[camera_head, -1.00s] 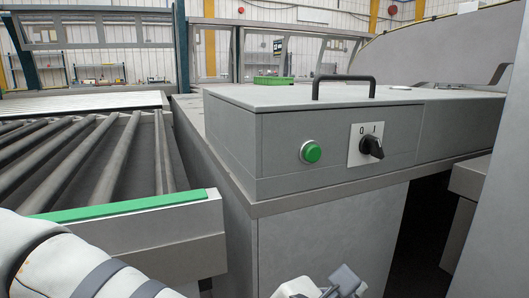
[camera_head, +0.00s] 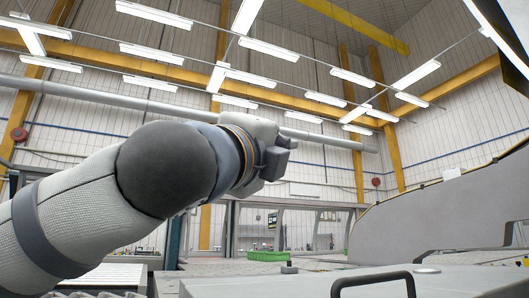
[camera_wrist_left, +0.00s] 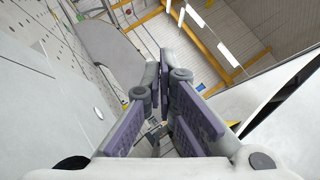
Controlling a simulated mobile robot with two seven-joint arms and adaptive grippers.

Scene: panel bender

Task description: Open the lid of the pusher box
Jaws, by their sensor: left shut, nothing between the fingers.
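The pusher box's grey lid (camera_head: 270,287) shows only as a strip at the bottom of the head view. It appears flat and closed. Its black bar handle (camera_head: 372,276) stands up at the bottom edge; the box's front is out of view. My left arm rises from the left across the head view, its wrist end well above the lid and left of the handle. In the left wrist view my left gripper (camera_wrist_left: 166,72) is shut and empty, its purple-padded fingers meeting at the tips. It touches neither lid nor handle. My right gripper is not in view.
A green tray (camera_head: 268,255) sits behind the box. A large grey curved panel (camera_head: 440,215) stands at the right. Glazed guard frames (camera_head: 290,225) stand further back. The air above the lid and handle looks free.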

